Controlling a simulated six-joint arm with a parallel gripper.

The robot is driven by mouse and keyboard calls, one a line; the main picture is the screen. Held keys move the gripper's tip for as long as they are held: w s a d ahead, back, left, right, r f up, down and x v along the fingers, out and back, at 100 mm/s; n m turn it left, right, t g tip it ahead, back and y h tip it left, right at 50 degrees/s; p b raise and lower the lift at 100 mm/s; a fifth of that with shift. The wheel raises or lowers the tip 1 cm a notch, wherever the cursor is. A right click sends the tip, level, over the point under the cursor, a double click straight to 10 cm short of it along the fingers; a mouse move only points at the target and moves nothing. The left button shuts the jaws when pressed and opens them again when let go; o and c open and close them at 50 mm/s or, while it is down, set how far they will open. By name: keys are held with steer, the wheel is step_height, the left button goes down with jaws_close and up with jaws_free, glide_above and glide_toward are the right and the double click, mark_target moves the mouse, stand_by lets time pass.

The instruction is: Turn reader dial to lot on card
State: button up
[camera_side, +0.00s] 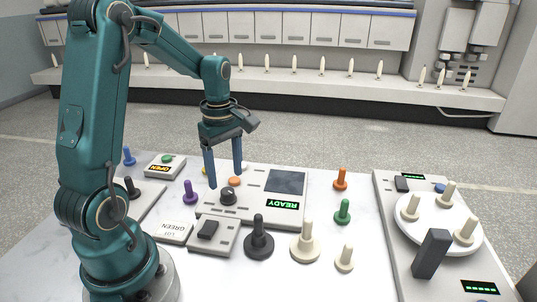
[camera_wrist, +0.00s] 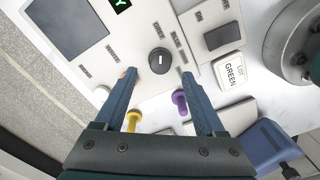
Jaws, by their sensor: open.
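The reader (camera_side: 250,212) is a pale box with a dark screen (camera_side: 285,182) and a lit green READY display (camera_side: 283,205). Its round dark dial (camera_side: 228,197) sits on the reader's left part. My gripper (camera_side: 225,179) is open and empty, pointing down just above the dial. In the wrist view the dial appears between and beyond my fingertips (camera_wrist: 158,76).
A purple bobbin (camera_side: 190,193) stands left of the reader. Black (camera_side: 258,241) and cream (camera_side: 305,243) bobbins stand in front, green (camera_side: 342,212) and orange (camera_side: 340,180) ones to the right. A panel with a round white plate (camera_side: 436,238) is at far right.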

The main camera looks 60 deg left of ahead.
mark_target(227, 190)
steer(key=shift+f, duration=2.25)
jaws_close()
